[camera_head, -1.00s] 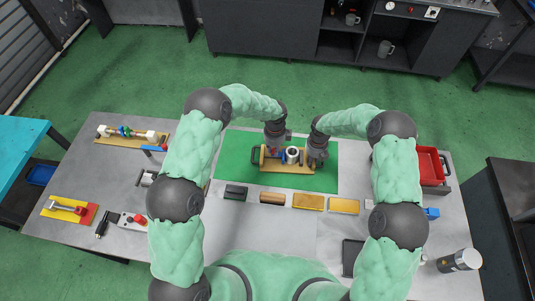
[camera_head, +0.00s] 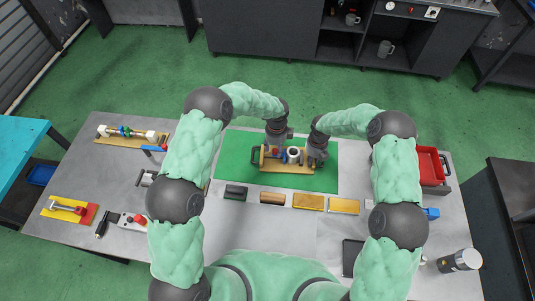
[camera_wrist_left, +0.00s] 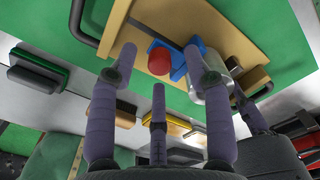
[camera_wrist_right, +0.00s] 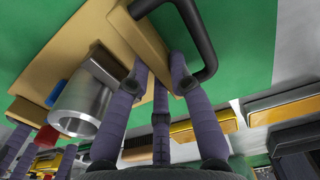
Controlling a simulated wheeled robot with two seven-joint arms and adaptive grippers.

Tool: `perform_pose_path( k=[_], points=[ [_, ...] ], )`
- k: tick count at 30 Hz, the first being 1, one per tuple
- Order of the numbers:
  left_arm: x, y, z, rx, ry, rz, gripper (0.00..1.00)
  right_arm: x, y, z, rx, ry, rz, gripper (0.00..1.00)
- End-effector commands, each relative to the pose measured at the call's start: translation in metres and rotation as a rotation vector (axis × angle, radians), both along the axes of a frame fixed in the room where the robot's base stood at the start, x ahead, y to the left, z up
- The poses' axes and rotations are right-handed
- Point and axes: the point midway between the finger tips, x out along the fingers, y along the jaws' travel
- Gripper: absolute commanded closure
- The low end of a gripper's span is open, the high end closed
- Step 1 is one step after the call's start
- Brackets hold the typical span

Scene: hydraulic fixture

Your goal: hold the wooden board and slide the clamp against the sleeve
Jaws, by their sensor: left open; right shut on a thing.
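The wooden board (camera_head: 280,168) with upright end blocks lies on the green mat. It carries a silver cylindrical sleeve (camera_wrist_left: 213,92) and a blue clamp (camera_wrist_left: 193,58) with a red knob (camera_wrist_left: 159,62). The clamp is beside the sleeve; whether they touch is unclear. My left gripper (camera_head: 274,147) is open above the clamp, with its fingers spread around the knob and clamp in the left wrist view (camera_wrist_left: 158,76). My right gripper (camera_head: 316,160) is shut on the board's right end, beside its black handle (camera_wrist_right: 207,55). Its fingertips (camera_wrist_right: 158,72) partly hide the grip.
Several small blocks, including a brown one (camera_head: 272,197) and a yellow one (camera_head: 344,206), lie in a row in front of the fixture. A red bin (camera_head: 430,166) stands at the right. Another rod fixture (camera_head: 132,135) lies at the back left.

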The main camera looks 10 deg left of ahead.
Motion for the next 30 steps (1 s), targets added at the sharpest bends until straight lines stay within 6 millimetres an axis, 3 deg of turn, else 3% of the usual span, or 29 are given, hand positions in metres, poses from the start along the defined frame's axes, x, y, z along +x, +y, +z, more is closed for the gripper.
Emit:
perform_pose_path(
  k=[9,15,21,30],
  points=[
    [0.001,-0.001,0.062,-0.002,-0.004,0.001,0.50,0.001,0.000,0.000,0.000,-0.001,-0.001,1.00],
    [0.001,-0.001,0.093,-0.001,-0.002,0.000,0.50,0.001,0.000,0.000,0.000,-0.001,-0.001,1.00],
    [0.000,-0.001,0.107,-0.001,0.000,0.000,0.50,0.001,0.000,0.001,0.000,-0.001,-0.001,1.00],
    [0.000,-0.001,0.109,-0.001,0.000,0.000,0.50,0.001,0.000,0.001,0.000,-0.001,-0.001,1.00]
  ],
)
